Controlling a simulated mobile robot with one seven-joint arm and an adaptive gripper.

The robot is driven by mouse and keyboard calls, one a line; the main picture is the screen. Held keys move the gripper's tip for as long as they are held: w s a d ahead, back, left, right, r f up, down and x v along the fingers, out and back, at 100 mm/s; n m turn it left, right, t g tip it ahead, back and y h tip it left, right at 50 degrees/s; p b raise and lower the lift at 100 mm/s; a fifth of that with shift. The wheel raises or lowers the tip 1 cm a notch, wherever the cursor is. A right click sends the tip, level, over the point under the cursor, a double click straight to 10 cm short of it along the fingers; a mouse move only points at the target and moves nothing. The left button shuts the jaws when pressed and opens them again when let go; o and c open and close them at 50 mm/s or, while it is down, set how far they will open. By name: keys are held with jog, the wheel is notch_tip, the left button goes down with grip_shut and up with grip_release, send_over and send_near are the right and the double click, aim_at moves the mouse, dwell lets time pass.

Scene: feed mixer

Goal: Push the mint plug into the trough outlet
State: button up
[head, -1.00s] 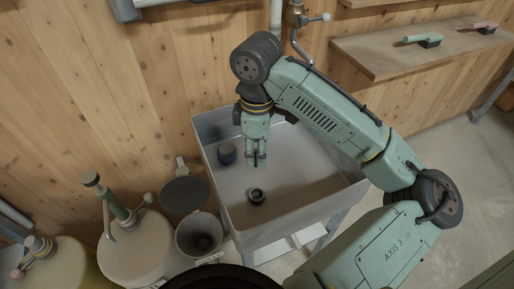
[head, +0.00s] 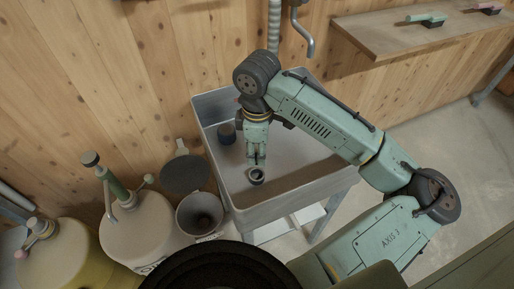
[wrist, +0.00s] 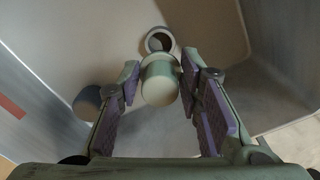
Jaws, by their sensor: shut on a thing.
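My gripper (wrist: 160,73) is shut on the mint plug (wrist: 161,82), a short cylinder with a mint band and a pale rounded end, held between the purple finger pads. The trough outlet (wrist: 159,41) is a round ring with a dark bore, just beyond the plug in the wrist view. In the head view my gripper (head: 257,159) points down just above and behind the outlet (head: 256,177) on the floor of the grey trough (head: 296,199). The plug is hardly visible there.
A dark blue round object (head: 227,133) stands in the trough's back left corner, left of my gripper. The trough walls enclose the work area. A grey bucket (head: 200,213) and a pale canister (head: 150,238) stand left of the trough. The trough's right side is clear.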

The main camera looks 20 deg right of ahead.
jog(key=b, duration=0.4)
send_over(257, 169)
jog(key=s, duration=0.2)
jog(key=shift+w+a+f, duration=0.1)
jog(key=shift+a+f, duration=0.05)
jog(key=shift+f, duration=1.2)
jog(key=shift+w+a+f, duration=0.1)
jog(key=shift+f, duration=1.2)
jog(key=shift+f+b, duration=1.15)
jog(key=shift+f, duration=0.65)
jog(key=o, duration=1.2)
jog(key=shift+o, duration=0.2)
jog(key=shift+r, duration=0.1)
notch_tip(257, 169, up, 12)
jog(key=shift+f, duration=0.1)
